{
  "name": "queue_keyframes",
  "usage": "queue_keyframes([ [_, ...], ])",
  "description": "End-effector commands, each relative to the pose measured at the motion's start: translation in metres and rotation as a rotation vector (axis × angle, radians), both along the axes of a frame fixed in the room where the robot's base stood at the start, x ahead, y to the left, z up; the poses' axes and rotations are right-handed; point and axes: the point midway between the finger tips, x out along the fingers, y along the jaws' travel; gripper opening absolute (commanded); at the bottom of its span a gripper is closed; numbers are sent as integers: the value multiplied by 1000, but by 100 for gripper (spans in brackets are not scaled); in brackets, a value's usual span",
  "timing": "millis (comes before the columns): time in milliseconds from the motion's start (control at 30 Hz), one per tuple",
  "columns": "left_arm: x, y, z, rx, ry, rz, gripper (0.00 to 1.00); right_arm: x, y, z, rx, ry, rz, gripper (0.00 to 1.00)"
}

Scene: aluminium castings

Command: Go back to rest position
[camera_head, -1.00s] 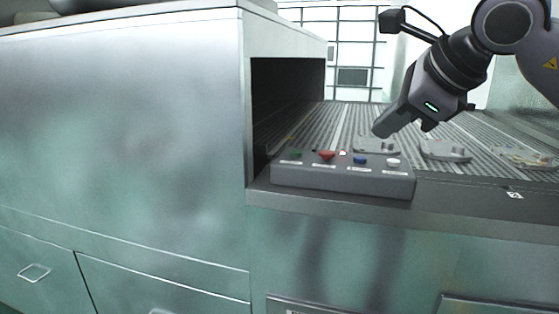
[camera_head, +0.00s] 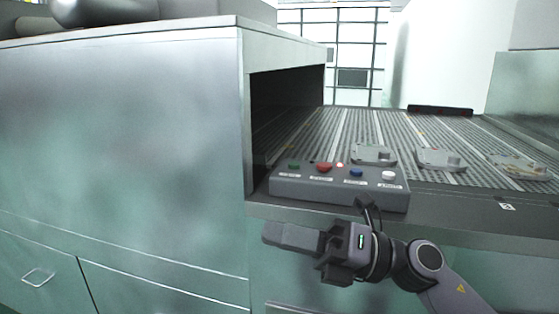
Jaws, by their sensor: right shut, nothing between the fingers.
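My right gripper (camera_head: 272,233) is shut and empty. It points left, below the control box and in front of the machine's front edge, with my right arm coming in from the bottom right. The grey control box (camera_head: 335,191) carries a row of green, red, blue and white buttons, and a small red light shows between them. The gripper is apart from the buttons. My left gripper is not in view.
A conveyor (camera_head: 310,135) runs behind the control box, out of a dark opening in the metal cabinet (camera_head: 120,130). Grey castings (camera_head: 440,160) lie on it in a row. A drawer handle (camera_head: 38,276) shows at the lower left.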

Motion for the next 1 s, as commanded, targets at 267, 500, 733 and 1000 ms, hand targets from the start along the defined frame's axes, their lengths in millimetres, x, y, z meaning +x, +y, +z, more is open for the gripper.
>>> queue_keyframes([
  [267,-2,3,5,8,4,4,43,18,-38,-40,403,522,-160,0],
  [500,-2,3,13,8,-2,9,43,25,-88,-117,698,990,-364,0],
  [733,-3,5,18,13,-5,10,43,-5,-139,-221,938,1445,-611,0],
  [1000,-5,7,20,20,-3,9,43,-97,-183,-337,1156,1929,-925,0],
])
